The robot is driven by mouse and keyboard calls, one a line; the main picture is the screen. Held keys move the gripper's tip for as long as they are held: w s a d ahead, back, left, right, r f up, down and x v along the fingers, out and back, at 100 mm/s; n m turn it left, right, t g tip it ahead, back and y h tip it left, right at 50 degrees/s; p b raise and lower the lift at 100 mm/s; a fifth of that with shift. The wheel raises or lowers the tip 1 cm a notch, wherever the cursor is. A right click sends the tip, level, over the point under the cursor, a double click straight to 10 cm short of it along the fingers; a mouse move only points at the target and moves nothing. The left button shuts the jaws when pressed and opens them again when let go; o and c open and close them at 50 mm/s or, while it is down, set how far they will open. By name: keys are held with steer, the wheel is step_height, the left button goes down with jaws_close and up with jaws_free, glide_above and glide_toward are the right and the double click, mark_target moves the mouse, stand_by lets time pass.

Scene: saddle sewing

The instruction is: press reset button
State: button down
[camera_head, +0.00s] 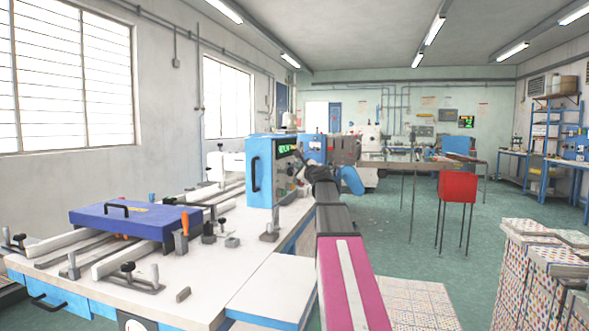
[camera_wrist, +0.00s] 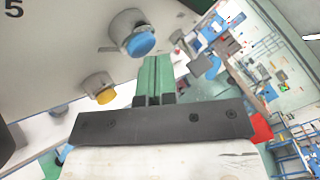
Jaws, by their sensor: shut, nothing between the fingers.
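The control box (camera_head: 262,172), blue with a green display (camera_head: 286,149), stands on the white machine table in the head view. The wrist view shows its pale panel close up (camera_wrist: 60,50), tilted, with a "5" at the top left. A blue button (camera_wrist: 140,42) and a yellow button (camera_wrist: 105,95) stick out of the panel. No label shows which is the reset button. My gripper's green fingers (camera_wrist: 155,72) are shut and empty. Their tips appear just below and right of the blue button; whether they touch it I cannot tell. In the head view my arm hides most of my gripper.
A blue slab with a black handle (camera_head: 135,219) lies on rails on the white table (camera_head: 200,285), among clamps and an orange-handled tool (camera_head: 184,222). A red stool (camera_head: 457,187) stands right on open green floor. Patterned stacks (camera_head: 545,270) stand at the front right.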

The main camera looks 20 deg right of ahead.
stand_by(0.6)
steer(key=shift+s+d, duration=0.45)
steer(key=shift+d, duration=0.2)
steer(key=shift+d, duration=0.1)
steer(key=s+d, duration=0.1)
steer(key=d, duration=0.1)
steer(key=s+d, duration=0.1)
steer(key=d, duration=0.1)
steer(key=shift+s, duration=0.4)
steer(key=shift+d, duration=0.1)
stand_by(0.4)
